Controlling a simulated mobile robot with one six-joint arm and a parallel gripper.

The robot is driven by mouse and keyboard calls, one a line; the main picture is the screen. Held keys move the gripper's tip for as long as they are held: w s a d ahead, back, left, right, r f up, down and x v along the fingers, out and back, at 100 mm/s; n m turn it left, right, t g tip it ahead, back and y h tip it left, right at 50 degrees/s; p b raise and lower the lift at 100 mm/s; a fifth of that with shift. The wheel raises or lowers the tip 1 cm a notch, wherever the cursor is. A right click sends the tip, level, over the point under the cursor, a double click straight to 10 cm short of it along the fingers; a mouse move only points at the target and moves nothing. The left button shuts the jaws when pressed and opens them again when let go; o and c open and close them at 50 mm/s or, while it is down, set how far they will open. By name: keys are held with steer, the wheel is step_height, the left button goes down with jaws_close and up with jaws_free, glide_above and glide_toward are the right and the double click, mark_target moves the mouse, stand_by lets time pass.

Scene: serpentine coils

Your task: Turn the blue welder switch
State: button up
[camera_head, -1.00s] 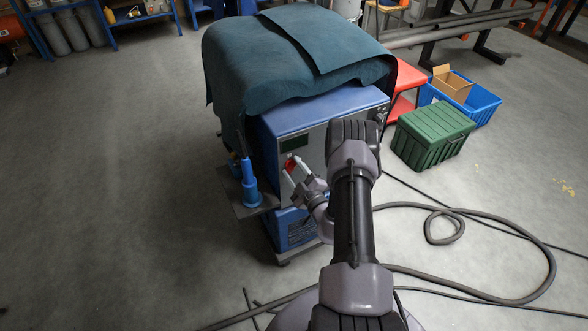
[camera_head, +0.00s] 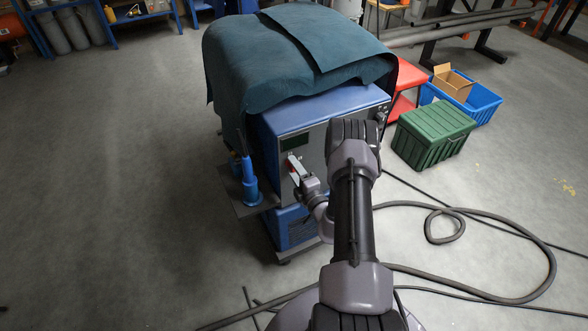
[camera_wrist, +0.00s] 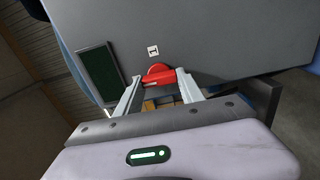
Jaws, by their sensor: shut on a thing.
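The blue welder (camera_head: 310,115) stands in the middle of the head view, with a grey front panel. Its red rotary switch (camera_wrist: 158,74) is on the panel in the wrist view, below a small white label (camera_wrist: 153,51). A sliver of the switch's red shows at the panel in the head view (camera_head: 291,168). My gripper (camera_wrist: 160,80) is at the panel, its two fingers on either side of the red switch and shut on it. The finger tips partly hide the switch's sides, and my arm hides the right part of the panel in the head view.
A dark green cloth (camera_head: 290,45) drapes over the welder. A blue torch (camera_head: 248,180) stands on a side shelf at its left. A green crate (camera_head: 432,138), a blue bin (camera_head: 482,105) and a looped hose (camera_head: 480,214) lie to the right. The left floor is clear.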

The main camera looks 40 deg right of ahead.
stand_by(0.4)
steer(key=o, duration=1.4)
steer(key=shift+c, duration=0.2)
steer(key=p+v, duration=0.4)
steer(key=v, duration=1.3)
steer(key=shift+s+a, duration=0.2)
